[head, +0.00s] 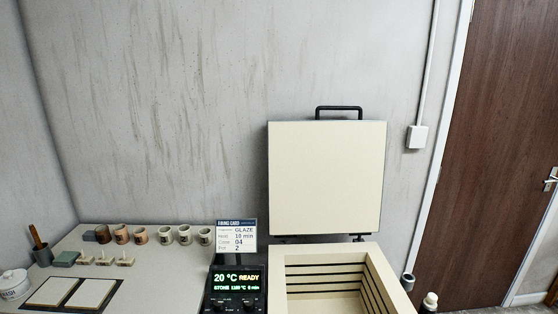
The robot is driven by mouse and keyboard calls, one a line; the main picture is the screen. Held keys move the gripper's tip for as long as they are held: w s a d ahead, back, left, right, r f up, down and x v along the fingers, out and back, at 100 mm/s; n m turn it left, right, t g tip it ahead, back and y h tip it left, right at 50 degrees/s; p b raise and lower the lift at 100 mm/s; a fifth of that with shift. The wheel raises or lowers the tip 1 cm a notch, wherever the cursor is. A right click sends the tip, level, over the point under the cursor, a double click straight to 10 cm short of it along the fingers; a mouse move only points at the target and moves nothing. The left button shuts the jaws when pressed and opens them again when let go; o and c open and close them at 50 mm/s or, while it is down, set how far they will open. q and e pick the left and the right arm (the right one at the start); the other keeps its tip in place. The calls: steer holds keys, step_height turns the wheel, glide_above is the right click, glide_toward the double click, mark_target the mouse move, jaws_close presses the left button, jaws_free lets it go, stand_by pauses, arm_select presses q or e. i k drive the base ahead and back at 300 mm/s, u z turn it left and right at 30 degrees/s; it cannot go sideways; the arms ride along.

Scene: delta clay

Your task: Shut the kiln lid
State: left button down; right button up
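The kiln lid (326,178) is a square cream panel. It stands open and upright at the back of the kiln, close to the wall. Its black handle (338,109) is along the top edge. The kiln body (391,284) is below it, with an open cream chamber lined with dark horizontal grooves. Its lower part is cut off by the picture's bottom edge. The hinge shows as dark pieces between lid and body. Neither of my grippers is in the head view.
A control box (235,289) reading "20 °C READY" stands left of the kiln, with a firing card (236,236) behind. The table (150,285) at left holds several cups, two pale tiles and a white pot (14,284). A brown door (505,150) is at right.

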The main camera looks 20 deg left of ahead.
mark_target(326, 176)
steer(key=z, duration=0.45)
steer(key=i, duration=0.85)
steer(key=z, duration=0.2)
